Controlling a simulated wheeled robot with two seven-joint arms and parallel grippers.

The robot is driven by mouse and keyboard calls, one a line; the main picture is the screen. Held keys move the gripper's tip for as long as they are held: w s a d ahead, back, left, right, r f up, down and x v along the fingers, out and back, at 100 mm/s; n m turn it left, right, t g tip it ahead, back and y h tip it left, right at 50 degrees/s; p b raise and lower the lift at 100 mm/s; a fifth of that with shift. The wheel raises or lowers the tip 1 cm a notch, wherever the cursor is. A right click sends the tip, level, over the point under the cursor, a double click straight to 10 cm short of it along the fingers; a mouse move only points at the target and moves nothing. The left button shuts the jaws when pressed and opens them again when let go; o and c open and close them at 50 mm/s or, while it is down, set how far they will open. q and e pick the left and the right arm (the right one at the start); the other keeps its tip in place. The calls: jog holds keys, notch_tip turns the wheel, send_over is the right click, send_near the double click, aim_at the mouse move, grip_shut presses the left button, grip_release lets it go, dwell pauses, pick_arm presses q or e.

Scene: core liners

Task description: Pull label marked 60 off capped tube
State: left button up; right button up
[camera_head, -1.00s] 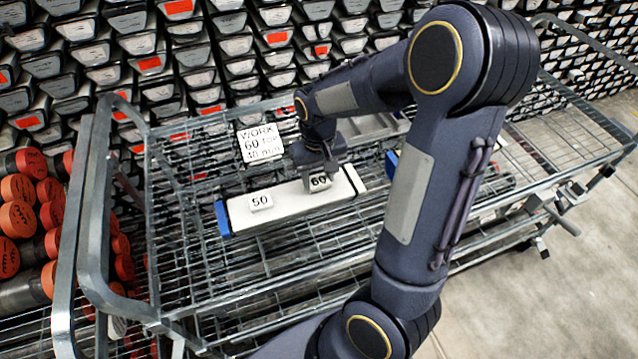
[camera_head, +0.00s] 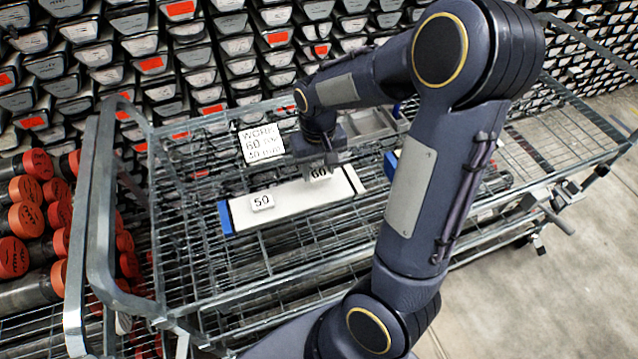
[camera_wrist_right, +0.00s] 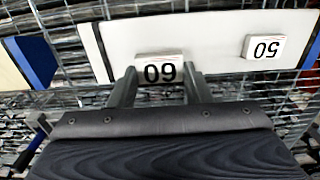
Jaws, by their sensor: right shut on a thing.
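The capped tube (camera_head: 290,204) is a long white piece with a blue cap at its left end in the head view, lying on the wire cart. The label marked 60 (camera_head: 319,172) is a small white block near the tube's right part. A label marked 50 (camera_head: 262,202) sits on the tube further left. My right gripper (camera_head: 318,165) is shut on the 60 label. In the right wrist view the label (camera_wrist_right: 159,70) sits between the two fingers, with the white tube (camera_wrist_right: 215,40) behind it. I cannot tell whether the label still touches the tube. My left gripper is not in view.
A sign (camera_head: 262,143) reading WORK 60 stands at the cart's back. A grey tray (camera_head: 372,124) lies behind the tube. The wire cart (camera_head: 250,270) has raised rails. Orange-capped tubes (camera_head: 22,220) are stacked at left. The cart's front left mesh is clear.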

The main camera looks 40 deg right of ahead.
aim_at(318, 173)
jog(key=shift+r+p, duration=1.4)
jog(key=shift+r, duration=0.35)
jog(key=shift+f, duration=0.1)
